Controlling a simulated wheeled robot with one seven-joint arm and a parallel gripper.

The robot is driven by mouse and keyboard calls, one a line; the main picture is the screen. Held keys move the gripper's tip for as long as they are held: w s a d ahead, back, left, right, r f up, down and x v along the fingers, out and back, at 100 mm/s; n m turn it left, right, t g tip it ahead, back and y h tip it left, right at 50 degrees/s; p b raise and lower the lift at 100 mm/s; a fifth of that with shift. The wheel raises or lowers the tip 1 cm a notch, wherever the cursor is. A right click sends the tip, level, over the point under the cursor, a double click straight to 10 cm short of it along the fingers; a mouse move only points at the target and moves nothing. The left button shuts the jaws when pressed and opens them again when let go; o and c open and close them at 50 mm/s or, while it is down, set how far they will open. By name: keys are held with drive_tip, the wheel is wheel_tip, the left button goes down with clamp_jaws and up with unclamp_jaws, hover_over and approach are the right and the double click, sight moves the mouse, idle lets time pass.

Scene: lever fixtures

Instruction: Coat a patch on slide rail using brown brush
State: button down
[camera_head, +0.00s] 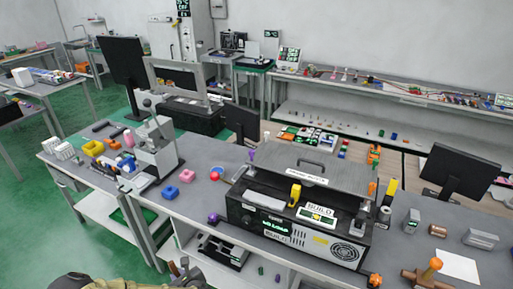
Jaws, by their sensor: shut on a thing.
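My gripper (186,268) shows at the bottom edge, left of centre, in front of the bench and low in the view. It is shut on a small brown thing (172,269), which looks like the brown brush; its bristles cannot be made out. I cannot tell which part in view is the slide rail.
A brown fixture with an orange knob (435,264) stands at the lower right. Monitors stand behind. Green floor (30,220) is free at left.

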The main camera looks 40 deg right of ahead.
drive_tip(key=shift+d, duration=0.15)
drive_tip(key=w+d+r+m+t+h+p, duration=0.1)
drive_tip(key=w+d+r+m+t+h, duration=0.35)
drive_tip(key=d+r, duration=1.25)
drive_tip(key=s+d+r+m+g+h, duration=0.1)
drive_tip(key=d+r+h, duration=0.5)
drive_tip(key=d+r, duration=0.9)
wheel_tip(320, 180, up, 2)
drive_tip(key=shift+d+r+m+p, duration=0.2)
drive_tip(key=shift+m+p, duration=0.25)
drive_tip(key=shift+m, duration=0.4)
drive_tip(key=shift+s+a+h, duration=0.1)
drive_tip(key=shift+s+h, duration=0.05)
drive_tip(key=shift+h, duration=0.1)
